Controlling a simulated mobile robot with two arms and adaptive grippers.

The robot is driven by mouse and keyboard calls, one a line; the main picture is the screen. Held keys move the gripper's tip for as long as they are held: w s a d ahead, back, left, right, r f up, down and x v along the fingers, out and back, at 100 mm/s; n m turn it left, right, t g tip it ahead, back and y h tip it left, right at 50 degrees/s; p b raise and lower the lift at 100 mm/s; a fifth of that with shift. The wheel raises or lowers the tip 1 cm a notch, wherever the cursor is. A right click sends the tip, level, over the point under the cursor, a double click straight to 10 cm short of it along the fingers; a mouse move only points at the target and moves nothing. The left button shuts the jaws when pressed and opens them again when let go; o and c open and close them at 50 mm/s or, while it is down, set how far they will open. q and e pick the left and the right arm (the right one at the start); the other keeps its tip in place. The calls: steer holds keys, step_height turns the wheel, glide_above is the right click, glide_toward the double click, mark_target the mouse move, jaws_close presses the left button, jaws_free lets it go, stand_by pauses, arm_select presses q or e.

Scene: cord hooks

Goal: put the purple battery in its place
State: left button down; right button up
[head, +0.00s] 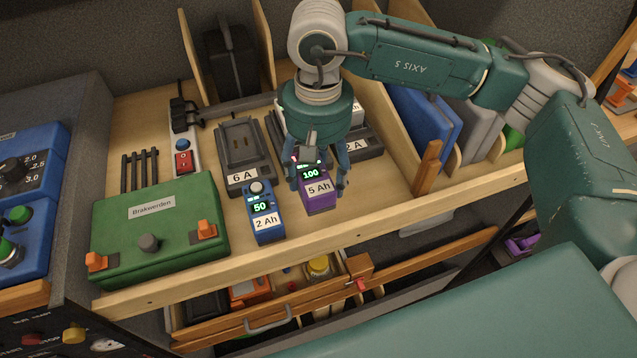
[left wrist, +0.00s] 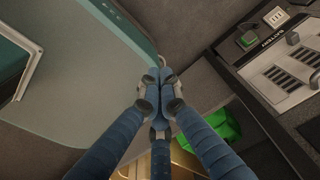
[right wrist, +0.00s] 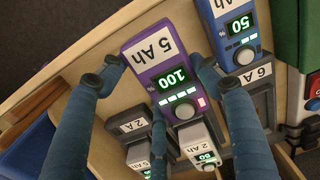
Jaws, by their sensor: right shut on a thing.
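The purple battery (head: 318,201) is labelled 5 Ah and its display reads 100. My right gripper (head: 318,187) is shut on it, with fingers on both sides. In the right wrist view the purple battery (right wrist: 158,58) lies between the fingers (right wrist: 155,75). I cannot tell whether it touches the shelf. The grey charger labelled 6 A (head: 241,145) stands empty behind the blue battery. Another charger, labelled 2 A (head: 362,148), is partly hidden behind my right gripper. My left gripper (left wrist: 160,88) is shut and empty, away from the batteries.
A blue 2 Ah battery (head: 264,215) stands just left of the purple one. A white 2 Ah battery (right wrist: 197,138) is behind it. A green box (head: 160,228) and a power strip (head: 183,150) are at left. Wooden dividers with blue and grey cases (head: 423,118) are at right.

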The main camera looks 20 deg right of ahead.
steer(key=shift+a+f, duration=0.1)
steer(key=shift+f, duration=0.55)
step_height(320, 180, down, 3)
steer(key=shift+f+p, duration=0.15)
steer(key=shift+p, duration=0.4)
steer(key=shift+f, duration=0.3)
arm_select(q)
steer(key=shift+s+d+r, duration=0.25)
steer(key=shift+s+r, duration=0.2)
steer(key=shift+r, duration=0.1)
arm_select(e)
steer(key=shift+f, duration=0.2)
steer(key=o, duration=1.6)
arm_select(q)
steer(key=shift+f, duration=0.15)
arm_select(e)
steer(key=shift+r, duration=0.1)
